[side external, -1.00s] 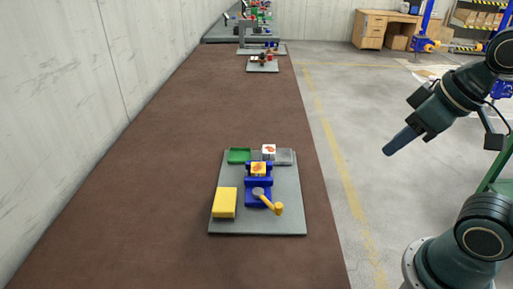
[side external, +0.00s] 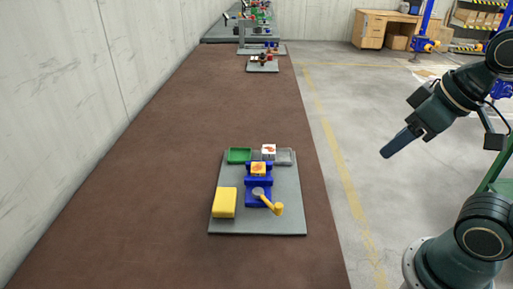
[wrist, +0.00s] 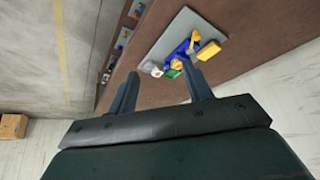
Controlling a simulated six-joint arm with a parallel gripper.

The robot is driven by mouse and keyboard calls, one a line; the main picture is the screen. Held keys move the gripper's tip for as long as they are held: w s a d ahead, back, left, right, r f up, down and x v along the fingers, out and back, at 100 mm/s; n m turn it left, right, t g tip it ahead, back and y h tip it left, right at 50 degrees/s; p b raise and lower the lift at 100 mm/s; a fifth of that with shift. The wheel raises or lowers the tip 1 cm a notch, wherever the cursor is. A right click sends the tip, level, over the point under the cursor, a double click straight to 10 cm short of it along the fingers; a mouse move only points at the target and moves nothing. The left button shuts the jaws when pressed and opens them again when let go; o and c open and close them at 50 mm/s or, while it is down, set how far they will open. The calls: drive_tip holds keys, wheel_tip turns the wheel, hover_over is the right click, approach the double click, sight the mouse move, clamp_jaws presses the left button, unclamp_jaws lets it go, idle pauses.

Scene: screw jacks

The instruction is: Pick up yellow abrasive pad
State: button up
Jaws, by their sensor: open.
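The yellow abrasive pad (side external: 224,202) lies at the near left of a grey board (side external: 288,215) on the brown table. In the wrist view the pad (wrist: 209,50) shows as a small yellow block on the board. My gripper (side external: 386,153) is high above the floor, off the right side of the table and well apart from the pad. In the wrist view its two fingers (wrist: 163,92) stand apart with nothing between them.
A blue screw jack (side external: 257,195) with a yellow handle (side external: 271,205) stands right of the pad. A green tray (side external: 239,156), a white block with a red mark (side external: 268,151) and a grey tray (side external: 285,157) are behind it. The table's left side is clear.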

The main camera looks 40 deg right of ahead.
drive_tip(key=shift+o, duration=0.8)
drive_tip(key=shift+w, duration=0.1)
drive_tip(key=w+a+r+m+g, duration=0.1)
drive_tip(key=w+a+m, duration=0.15)
drive_tip(key=w, duration=0.55)
drive_tip(key=w+a+r+m+g, duration=0.15)
drive_tip(key=w+a, duration=0.25)
drive_tip(key=w, duration=0.4)
drive_tip(key=w+a+f+m+g, duration=0.3)
drive_tip(key=w+a+f+m, duration=0.2)
drive_tip(key=w+a+f, duration=0.6)
drive_tip(key=w+f, duration=0.2)
drive_tip(key=w, duration=0.1)
drive_tip(key=shift+w+a+f, duration=0.15)
drive_tip(key=shift+w+f, duration=0.05)
drive_tip(key=shift+f, duration=0.15)
